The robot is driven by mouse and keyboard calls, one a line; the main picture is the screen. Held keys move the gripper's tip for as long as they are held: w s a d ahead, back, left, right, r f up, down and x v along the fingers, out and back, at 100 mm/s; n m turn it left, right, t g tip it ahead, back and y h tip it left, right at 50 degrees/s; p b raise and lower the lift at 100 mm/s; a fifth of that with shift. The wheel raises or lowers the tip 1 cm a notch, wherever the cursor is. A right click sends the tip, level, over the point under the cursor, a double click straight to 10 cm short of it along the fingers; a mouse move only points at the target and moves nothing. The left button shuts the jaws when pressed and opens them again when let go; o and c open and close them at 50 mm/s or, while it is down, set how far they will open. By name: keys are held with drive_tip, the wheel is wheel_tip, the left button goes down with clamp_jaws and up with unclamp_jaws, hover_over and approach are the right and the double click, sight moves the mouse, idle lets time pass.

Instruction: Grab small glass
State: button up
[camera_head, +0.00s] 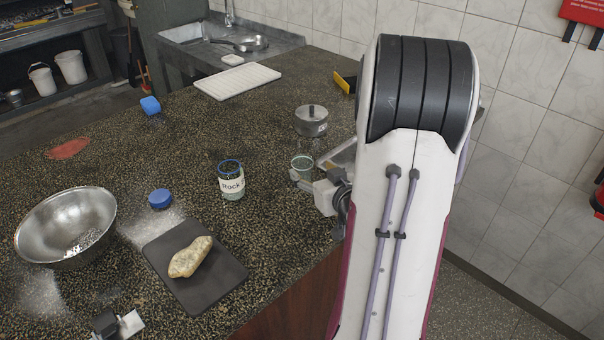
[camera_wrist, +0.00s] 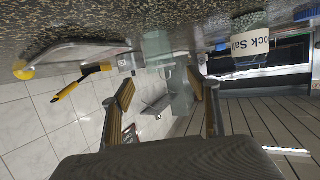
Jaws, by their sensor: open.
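The small glass (camera_head: 302,164) is a clear, greenish tumbler on the speckled counter, right of the rock salt jar. In the wrist view, which is upside down, the glass (camera_wrist: 178,88) shows as a pale see-through shape between the fingers, closer to the right one. My gripper (camera_wrist: 160,80) is open, with a yellow-padded finger on each side of the picture. In the head view my gripper (camera_head: 307,179) is low beside the glass, its lower part overlapped by the fingers. I cannot tell whether a finger touches the glass.
The rock salt jar (camera_head: 232,184) stands left of the glass. A dark board (camera_head: 205,283) holds a pale food piece (camera_head: 190,257). A steel bowl (camera_head: 62,222) and blue lid (camera_head: 160,198) are farther left. A tiled wall is at right.

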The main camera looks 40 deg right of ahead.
sight(302, 163)
drive_tip(key=shift+s+d+f, duration=0.1)
drive_tip(key=shift+d, duration=0.05)
idle(0.3)
drive_tip(key=shift+x, duration=1.3)
drive_tip(key=shift+a+x, duration=0.15)
drive_tip(key=shift+x, duration=1.15)
drive_tip(key=shift+a+x, duration=0.15)
drive_tip(key=shift+x, duration=1.15)
drive_tip(key=c, duration=1.3)
